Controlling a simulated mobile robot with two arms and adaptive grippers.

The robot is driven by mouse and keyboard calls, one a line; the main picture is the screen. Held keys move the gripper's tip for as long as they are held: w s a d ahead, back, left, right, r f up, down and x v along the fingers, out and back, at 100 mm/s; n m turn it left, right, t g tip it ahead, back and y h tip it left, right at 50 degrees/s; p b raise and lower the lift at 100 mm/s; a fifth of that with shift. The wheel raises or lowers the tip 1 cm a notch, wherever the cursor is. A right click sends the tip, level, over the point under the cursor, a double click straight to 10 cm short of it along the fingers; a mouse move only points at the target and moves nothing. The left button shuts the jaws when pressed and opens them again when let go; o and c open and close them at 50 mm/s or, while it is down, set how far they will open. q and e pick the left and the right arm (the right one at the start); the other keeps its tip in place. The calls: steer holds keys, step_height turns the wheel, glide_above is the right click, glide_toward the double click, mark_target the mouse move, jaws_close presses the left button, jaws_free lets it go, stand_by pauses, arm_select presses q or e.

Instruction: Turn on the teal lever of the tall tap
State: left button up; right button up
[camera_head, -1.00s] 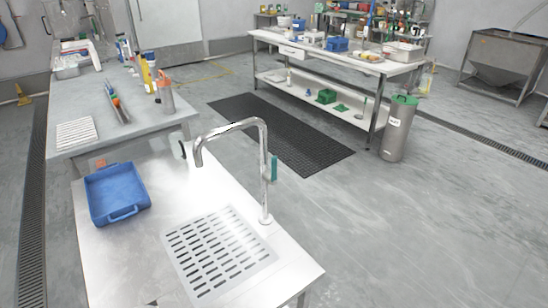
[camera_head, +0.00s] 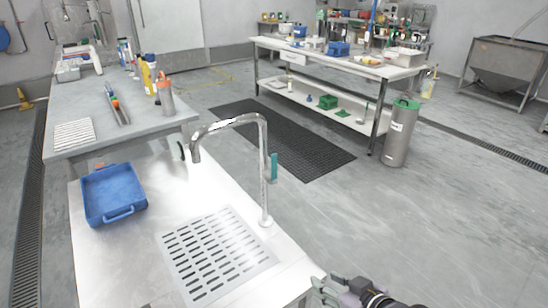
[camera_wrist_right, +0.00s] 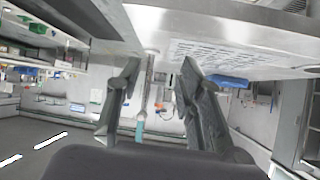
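The tall tap (camera_head: 265,190) stands upright at the right edge of the steel counter, its spout arching left over a slotted drain. Its teal lever (camera_head: 274,166) points upward beside the post. In the right wrist view the picture is inverted, and the tap (camera_wrist_right: 149,85) and teal lever (camera_wrist_right: 140,131) show between the fingers. My right gripper (camera_head: 322,290) is at the counter's front right corner, below and to the right of the tap, apart from it. It also shows in the right wrist view (camera_wrist_right: 160,64), open and empty. My left gripper is out of view.
A blue tray (camera_head: 113,194) sits on the counter's left, behind the slotted drain (camera_head: 217,256). A second table (camera_head: 92,105) with bottles adjoins behind. The floor right of the tap is clear up to a grey canister (camera_head: 398,135).

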mark_target(275, 156)
steer(key=w+a+r+n+t+y, duration=0.1)
steer(key=w+r+t+y, duration=0.15)
steer(key=w+r, duration=0.5)
steer(key=w+a+r+n+t+y, duration=0.1)
steer(key=w+a+r+t+y, duration=0.2)
steer(key=r, duration=0.8)
steer(key=shift+g+h, duration=0.25)
steer(key=shift+g, duration=0.2)
steer(key=x, duration=0.5)
steer(key=p+x, duration=0.1)
steer(key=x, duration=0.5)
steer(key=w+d+x, duration=0.1)
steer(key=x, duration=0.4)
steer(key=shift+w+f, duration=0.2)
steer(key=shift+f, duration=0.05)
steer(key=shift+c, duration=0.6)
jaws_close()
